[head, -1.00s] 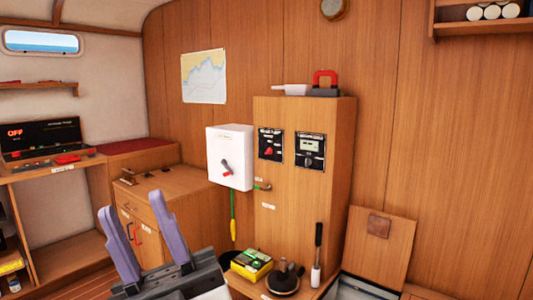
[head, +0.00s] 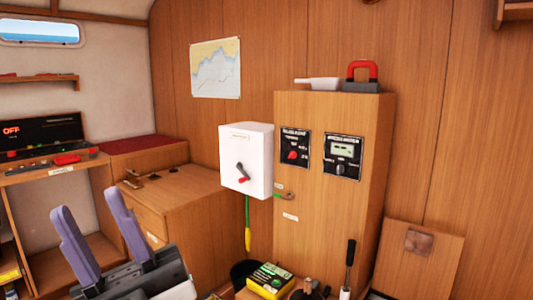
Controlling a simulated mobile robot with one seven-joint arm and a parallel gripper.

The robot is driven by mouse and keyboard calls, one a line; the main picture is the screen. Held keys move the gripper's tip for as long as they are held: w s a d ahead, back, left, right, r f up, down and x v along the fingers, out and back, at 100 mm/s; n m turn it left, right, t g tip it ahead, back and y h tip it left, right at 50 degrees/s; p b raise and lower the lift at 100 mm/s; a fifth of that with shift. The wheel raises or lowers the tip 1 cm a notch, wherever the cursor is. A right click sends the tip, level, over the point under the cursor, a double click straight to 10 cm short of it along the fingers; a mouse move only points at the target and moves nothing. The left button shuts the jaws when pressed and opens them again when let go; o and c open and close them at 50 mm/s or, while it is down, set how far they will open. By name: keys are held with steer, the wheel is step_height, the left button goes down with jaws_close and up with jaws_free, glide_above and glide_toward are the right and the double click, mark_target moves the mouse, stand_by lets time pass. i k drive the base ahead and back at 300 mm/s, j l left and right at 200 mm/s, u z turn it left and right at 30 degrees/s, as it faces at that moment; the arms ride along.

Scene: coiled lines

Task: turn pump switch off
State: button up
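A small black panel with a red knob (head: 292,156) is on the front of the tall wooden cabinet (head: 318,235). Its heading is blurred but looks like a pump label; I cannot read the knob's setting. Beside it on the right is a second black panel (head: 342,156) with a small display and a dark knob. A white box (head: 247,150) with a red-tipped rotary handle (head: 242,176) hangs left of the cabinet. My gripper (head: 90,200), with two purple fingers, is open and empty at the lower left, well apart from the panels.
A low wooden cabinet (head: 185,190) stands behind my gripper. A yellow-black box (head: 268,280) and a black-handled tool (head: 349,265) are below the tall cabinet. A raised wooden lid (head: 422,255) leans at the right. A red-handled item (head: 361,75) sits on top.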

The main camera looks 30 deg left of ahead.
mark_target(292, 154)
steer(key=i+j+u, duration=0.3)
steer(key=i+j, duration=0.15)
steer(key=i+j+u, duration=0.25)
steer(key=i+j, duration=0.3)
steer(key=i+j+u, duration=0.3)
steer(key=i, duration=0.25)
